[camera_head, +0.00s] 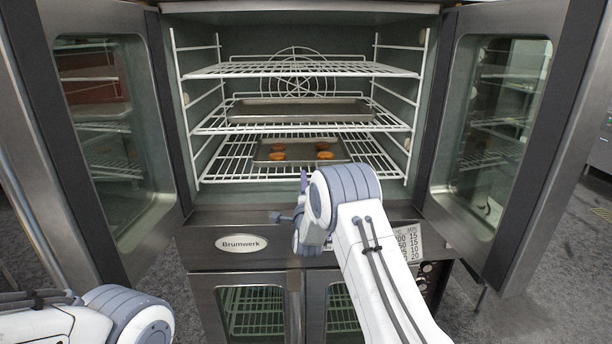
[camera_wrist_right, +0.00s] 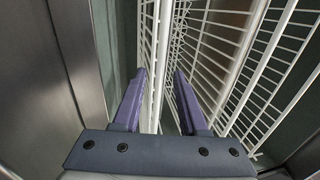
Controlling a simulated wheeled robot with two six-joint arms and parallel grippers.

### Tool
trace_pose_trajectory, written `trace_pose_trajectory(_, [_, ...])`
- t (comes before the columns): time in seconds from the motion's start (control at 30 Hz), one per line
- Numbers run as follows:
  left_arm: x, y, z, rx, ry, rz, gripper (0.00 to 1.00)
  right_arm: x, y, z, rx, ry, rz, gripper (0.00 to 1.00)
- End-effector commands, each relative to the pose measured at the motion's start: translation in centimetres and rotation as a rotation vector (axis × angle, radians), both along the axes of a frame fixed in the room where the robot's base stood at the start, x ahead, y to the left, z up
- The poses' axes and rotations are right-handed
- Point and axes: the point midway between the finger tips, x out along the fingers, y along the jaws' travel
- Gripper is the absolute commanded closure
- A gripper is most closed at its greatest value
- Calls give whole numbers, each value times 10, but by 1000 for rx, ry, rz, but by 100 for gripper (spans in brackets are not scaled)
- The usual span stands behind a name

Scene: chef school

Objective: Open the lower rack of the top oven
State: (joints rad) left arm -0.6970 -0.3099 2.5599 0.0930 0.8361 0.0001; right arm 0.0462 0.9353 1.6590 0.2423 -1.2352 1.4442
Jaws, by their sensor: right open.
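The top oven (camera_head: 270,218) stands straight ahead with both doors swung open. Inside are three white wire racks. The lower rack (camera_head: 228,168) sits inside the oven, with its front edge near the opening. A small tray (camera_head: 275,159) with several orange-brown baked pieces lies on it. My right gripper (camera_head: 304,181) is at the middle of the lower rack's front edge, mostly hidden by my wrist. In the right wrist view, my right gripper (camera_wrist_right: 160,74) is open, with a white rack bar (camera_wrist_right: 157,65) running between its purple fingers. Contact cannot be told. My left gripper is out of view.
The left door (camera_head: 160,105) and right door (camera_head: 443,110) flank the opening. The middle rack (camera_head: 215,127) holds a larger tray (camera_head: 300,111); the top rack (camera_head: 215,71) looks empty. A lower oven (camera_head: 210,290) is below, shut. Grey floor (camera_head: 540,290) is clear at right.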

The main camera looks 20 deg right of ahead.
Motion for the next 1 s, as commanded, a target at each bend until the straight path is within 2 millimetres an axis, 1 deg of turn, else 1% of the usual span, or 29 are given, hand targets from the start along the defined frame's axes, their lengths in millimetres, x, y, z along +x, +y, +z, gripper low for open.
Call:
trace_pose_trajectory(0.03, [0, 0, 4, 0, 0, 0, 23, 5, -2, 2, -1, 0, -1, 58])
trace_pose_trajectory(0.2, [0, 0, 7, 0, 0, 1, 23, 14, -5, 3, -1, 1, -1, 58])
trace_pose_trajectory(0.5, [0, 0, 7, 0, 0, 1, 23, 16, -6, 3, -1, 1, -1, 58])
trace_pose_trajectory(0.57, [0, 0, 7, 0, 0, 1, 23, 16, -6, 3, 0, 1, -1, 81])
trace_pose_trajectory(0.6, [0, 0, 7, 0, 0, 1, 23, 15, -6, 3, 0, 1, -1, 96])
trace_pose_trajectory(0.63, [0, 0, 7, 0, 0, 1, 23, 15, -6, 3, 0, 1, -1, 100])
trace_pose_trajectory(1.0, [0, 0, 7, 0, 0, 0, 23, 15, -6, 3, 0, 1, -1, 100])
